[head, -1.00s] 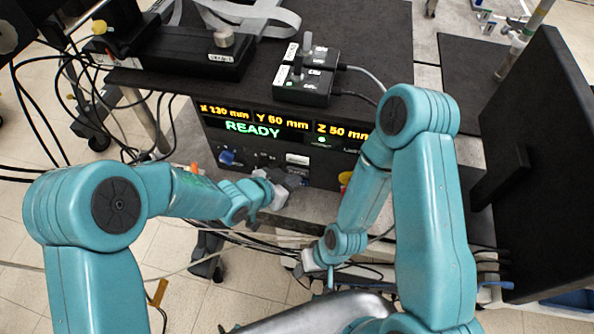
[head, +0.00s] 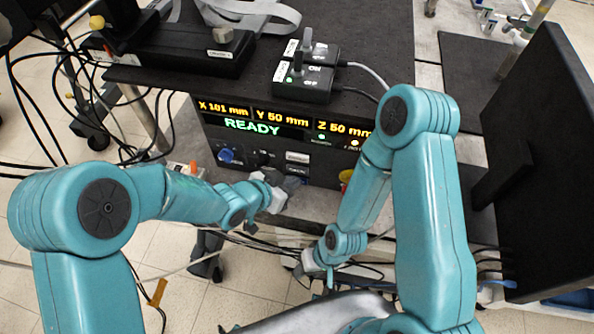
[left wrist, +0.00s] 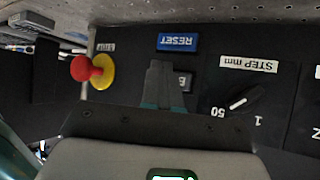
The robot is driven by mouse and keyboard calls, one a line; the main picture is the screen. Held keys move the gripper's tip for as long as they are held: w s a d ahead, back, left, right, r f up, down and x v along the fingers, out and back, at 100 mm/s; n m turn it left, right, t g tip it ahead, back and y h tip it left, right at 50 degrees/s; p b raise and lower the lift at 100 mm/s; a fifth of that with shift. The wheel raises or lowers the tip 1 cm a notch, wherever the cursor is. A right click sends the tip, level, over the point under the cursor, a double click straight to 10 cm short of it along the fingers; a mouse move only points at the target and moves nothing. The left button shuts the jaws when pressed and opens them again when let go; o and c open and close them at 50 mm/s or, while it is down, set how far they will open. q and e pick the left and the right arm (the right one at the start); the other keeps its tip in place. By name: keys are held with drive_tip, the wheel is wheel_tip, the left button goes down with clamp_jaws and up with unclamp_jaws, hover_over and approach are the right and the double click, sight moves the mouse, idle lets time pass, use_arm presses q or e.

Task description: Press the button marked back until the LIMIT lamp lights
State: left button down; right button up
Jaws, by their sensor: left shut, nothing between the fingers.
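The control panel front (head: 215,150) shows X 101 mm, Y 50 mm, Z 50 mm and READY. Below the display, a green lamp (head: 322,141) is lit, and a lamp to its right (head: 355,143) glows orange; its small label is hard to read. My left gripper (head: 290,185) is shut and empty at the lower panel. In the left wrist view, its fingers (left wrist: 165,78) cover most of a dark button (left wrist: 186,80); only one letter shows, and contact cannot be told. My right gripper (head: 308,264) hangs low in front, its fingers unclear.
The wrist view is upside down. It shows a blue RESET button (left wrist: 177,42), a red and yellow stop button (left wrist: 95,70) and a STEP mm dial (left wrist: 240,98) near the fingers. A switch box (head: 303,88) stands on the black bench top (head: 385,50). Cables hang at left.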

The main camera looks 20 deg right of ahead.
use_arm(q)
drive_tip(key=shift+s+a+f+b, duration=0.1)
drive_tip(key=shift+s+a+b, duration=0.35)
drive_tip(key=shift+s, duration=0.15)
drive_tip(key=shift+s+a+b, duration=0.3)
drive_tip(key=shift+s+b, duration=0.15)
drive_tip(key=shift+s, duration=0.1)
drive_tip(key=shift+s+a+b, duration=0.4)
drive_tip(key=shift+s+a, duration=0.25)
drive_tip(key=shift+s, duration=0.3)
